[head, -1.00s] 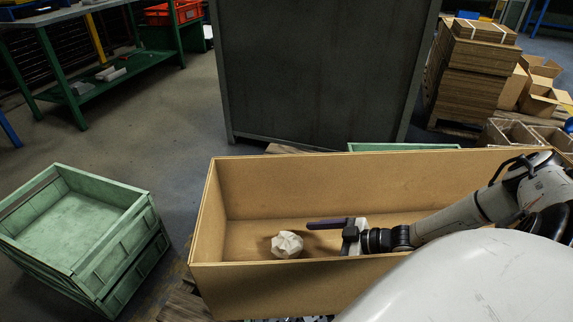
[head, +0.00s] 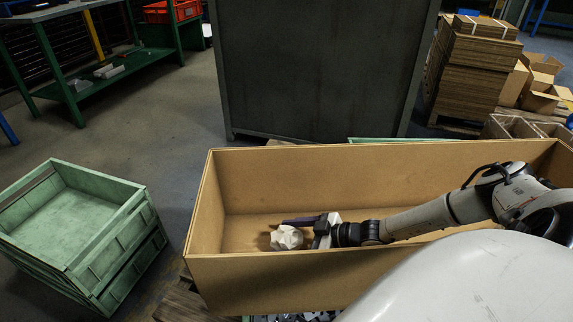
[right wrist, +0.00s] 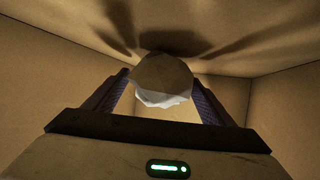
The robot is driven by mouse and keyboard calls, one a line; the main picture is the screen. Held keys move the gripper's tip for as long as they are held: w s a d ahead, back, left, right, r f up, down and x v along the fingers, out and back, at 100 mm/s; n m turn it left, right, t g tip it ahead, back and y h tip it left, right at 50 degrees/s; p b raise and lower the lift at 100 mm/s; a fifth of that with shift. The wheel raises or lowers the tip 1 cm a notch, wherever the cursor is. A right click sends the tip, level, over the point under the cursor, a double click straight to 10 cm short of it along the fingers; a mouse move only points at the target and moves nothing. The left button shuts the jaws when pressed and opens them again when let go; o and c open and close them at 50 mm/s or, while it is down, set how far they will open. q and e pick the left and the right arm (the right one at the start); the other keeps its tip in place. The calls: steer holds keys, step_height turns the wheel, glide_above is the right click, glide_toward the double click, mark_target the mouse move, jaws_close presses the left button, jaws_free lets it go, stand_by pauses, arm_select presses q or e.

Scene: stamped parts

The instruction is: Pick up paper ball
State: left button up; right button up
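The crumpled white paper ball (head: 286,238) lies on the floor of the long brown box (head: 225,284), near its left end. My right gripper (head: 290,229) reaches into the box from the right, low over its floor. In the right wrist view the paper ball (right wrist: 162,80) sits between the two dark fingers of my right gripper (right wrist: 160,88), towards their tips. The near finger is mostly hidden in the head view. My left gripper is not in view.
The box walls rise around my right gripper. Green crates (head: 82,235) stand on the floor at the left. A grey cabinet (head: 315,70) stands behind the box. Stacked cardboard (head: 470,75) is at the back right. The rest of the box floor looks empty.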

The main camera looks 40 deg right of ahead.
steer(key=c, duration=0.6)
steer(key=shift+c, duration=0.2)
